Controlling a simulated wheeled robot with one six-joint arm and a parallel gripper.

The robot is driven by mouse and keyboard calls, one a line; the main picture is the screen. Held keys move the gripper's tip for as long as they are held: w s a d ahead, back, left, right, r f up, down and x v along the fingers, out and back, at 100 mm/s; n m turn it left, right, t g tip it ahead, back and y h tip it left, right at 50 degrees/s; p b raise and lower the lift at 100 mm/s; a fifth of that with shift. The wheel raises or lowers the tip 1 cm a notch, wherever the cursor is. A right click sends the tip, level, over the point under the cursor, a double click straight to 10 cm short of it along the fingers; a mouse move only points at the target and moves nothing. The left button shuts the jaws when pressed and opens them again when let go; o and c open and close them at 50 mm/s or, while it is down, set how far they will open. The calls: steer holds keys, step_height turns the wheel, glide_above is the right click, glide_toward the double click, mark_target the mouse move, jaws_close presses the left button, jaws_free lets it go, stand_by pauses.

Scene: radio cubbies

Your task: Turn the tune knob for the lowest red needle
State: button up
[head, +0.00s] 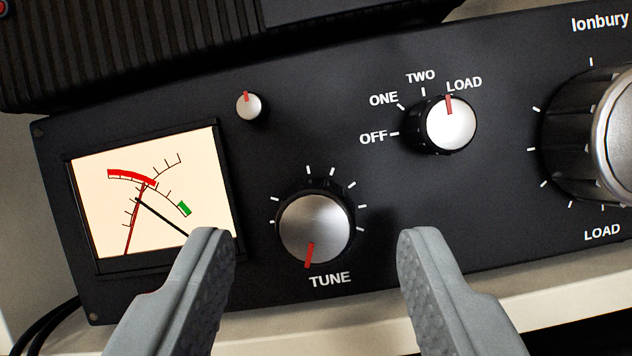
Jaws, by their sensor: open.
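The tune knob (316,228) is a silver round knob with a dark skirt, above the word TUNE. Its red mark points down, slightly left, away from the white ticks above and beside it. The meter (100,215) at the left has a cream face. Its red needle (133,222) rises from the lower left and leans slightly right, its tip near the red arc. A black needle (163,218) slants from the lower right up to the left and crosses near the red one. My gripper (318,240) is open, one finger on each side below the tune knob, apart from it.
A selector knob (451,124) has its red mark at LOAD. A large silver LOAD knob (612,140) stands at the right edge. A small knob (249,106) sits above the meter. A ribbed black unit (150,50) lies above the panel. Dark cables (48,325) run at lower left.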

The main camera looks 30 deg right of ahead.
steer(key=shift+x, duration=0.85)
steer(key=c, duration=1)
steer(key=m+g+h, duration=0.1)
steer(key=m, duration=0.2)
steer(key=m+g+h, duration=0.1)
steer(key=m+g, duration=0.1)
steer(key=m, duration=0.2)
steer(key=shift+a+m, duration=0.15)
steer(key=shift+m, duration=0.15)
steer(key=o, duration=1)
